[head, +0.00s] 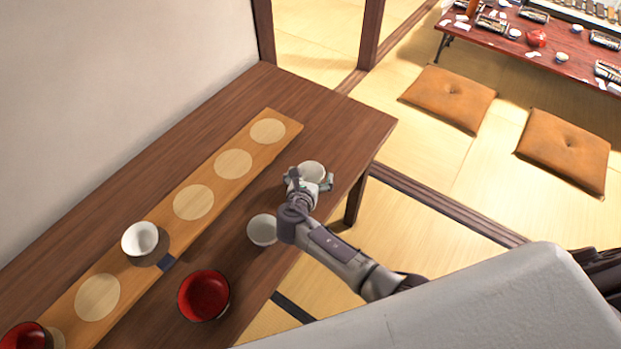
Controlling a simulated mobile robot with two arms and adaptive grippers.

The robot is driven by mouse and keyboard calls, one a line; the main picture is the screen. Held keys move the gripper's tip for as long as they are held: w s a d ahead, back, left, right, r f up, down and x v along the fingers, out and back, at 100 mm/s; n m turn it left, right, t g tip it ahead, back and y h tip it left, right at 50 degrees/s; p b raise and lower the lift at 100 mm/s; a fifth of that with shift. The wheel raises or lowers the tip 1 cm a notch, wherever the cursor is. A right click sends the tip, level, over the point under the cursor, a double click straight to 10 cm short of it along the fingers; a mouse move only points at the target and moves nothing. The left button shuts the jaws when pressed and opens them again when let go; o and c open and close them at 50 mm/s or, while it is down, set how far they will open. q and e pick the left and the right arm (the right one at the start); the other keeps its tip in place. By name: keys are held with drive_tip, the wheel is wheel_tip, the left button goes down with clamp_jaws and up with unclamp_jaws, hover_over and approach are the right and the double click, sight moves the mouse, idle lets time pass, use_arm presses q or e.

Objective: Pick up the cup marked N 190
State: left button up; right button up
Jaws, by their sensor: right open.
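One white cup (313,169) stands near the table's right edge, at my right gripper (309,181). That gripper is open, with its fingers around or just above the near side of this cup; I cannot tell whether they touch it. The gripper hides the cup's lower part. A third white cup (140,238) stands on the light wooden board. My left gripper is out of view.
A red bowl (204,295) stands on the brown table (330,118); another red bowl (26,337) is at lower left. Cushions (450,96) and a low red table (490,44) are beyond.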

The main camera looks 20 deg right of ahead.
drive_tip(key=c, duration=1.2)
drive_tip(key=shift+c, duration=0.4)
drive_tip(key=shift+r, duration=0.15)
